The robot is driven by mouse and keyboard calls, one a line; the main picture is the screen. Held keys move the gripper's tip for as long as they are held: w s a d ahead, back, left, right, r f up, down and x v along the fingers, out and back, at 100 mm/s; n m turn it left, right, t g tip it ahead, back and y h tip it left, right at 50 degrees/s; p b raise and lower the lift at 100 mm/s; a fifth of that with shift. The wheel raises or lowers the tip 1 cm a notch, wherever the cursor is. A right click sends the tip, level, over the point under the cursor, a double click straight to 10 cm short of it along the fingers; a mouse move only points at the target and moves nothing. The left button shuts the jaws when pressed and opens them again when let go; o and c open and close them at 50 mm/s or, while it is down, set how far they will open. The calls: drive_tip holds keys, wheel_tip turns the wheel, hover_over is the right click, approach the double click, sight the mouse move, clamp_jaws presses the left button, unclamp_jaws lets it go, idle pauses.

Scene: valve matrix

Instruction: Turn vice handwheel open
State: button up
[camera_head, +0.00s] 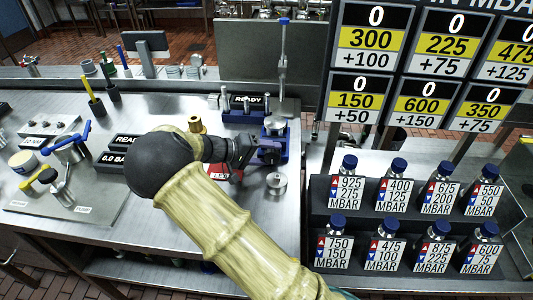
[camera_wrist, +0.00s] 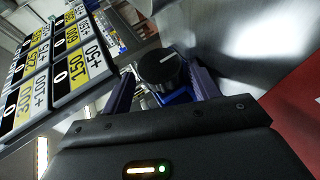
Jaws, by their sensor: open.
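A blue vice (camera_head: 282,143) stands on the steel bench near its right end, with a silver round piece (camera_head: 275,122) on top. In the wrist view a dark round knob with a white line, which looks like the handwheel (camera_wrist: 158,66), sits in front of a blue body (camera_wrist: 176,97). My gripper (camera_head: 266,154) is at the near side of the vice. In the wrist view my gripper (camera_wrist: 160,72) is open, with one finger on each side of the knob. I cannot tell whether the fingers touch it. In the head view my gripper hides most of the knob.
A silver round part (camera_head: 276,184) stands just in front of the vice. Number boards (camera_head: 418,62) and a bottle rack (camera_head: 405,215) stand at the right.

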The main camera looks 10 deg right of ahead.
drive_tip(key=shift+f, duration=0.2)
drive_tip(key=y, duration=0.2)
drive_tip(key=m+y, duration=0.1)
drive_tip(key=shift+d+r+t+y, duration=0.1)
drive_tip(key=shift+r+t+y, duration=0.2)
drive_tip(key=shift+y, duration=0.1)
drive_tip(key=y, duration=0.3)
drive_tip(key=shift+s+d+r+m+t, duration=0.1)
drive_tip(key=shift+d+r+m+t, duration=0.2)
drive_tip(key=shift+d+m, duration=0.1)
drive_tip(key=y, duration=0.1)
drive_tip(key=y+p, duration=0.1)
drive_tip(key=shift+s+d+r+m+t+y, duration=0.1)
drive_tip(key=shift+d+r+m+t+y, duration=0.1)
drive_tip(key=shift+m+t+y, duration=0.15)
drive_tip(key=shift+d+t+y+p, duration=0.2)
drive_tip(key=shift+t+y+p, duration=0.15)
drive_tip(key=shift+y+p, duration=1.05)
drive_tip(key=shift+s+d+m+y+p, duration=0.1)
drive_tip(key=shift+m+y+p, duration=0.15)
drive_tip(key=shift+p, duration=0.65)
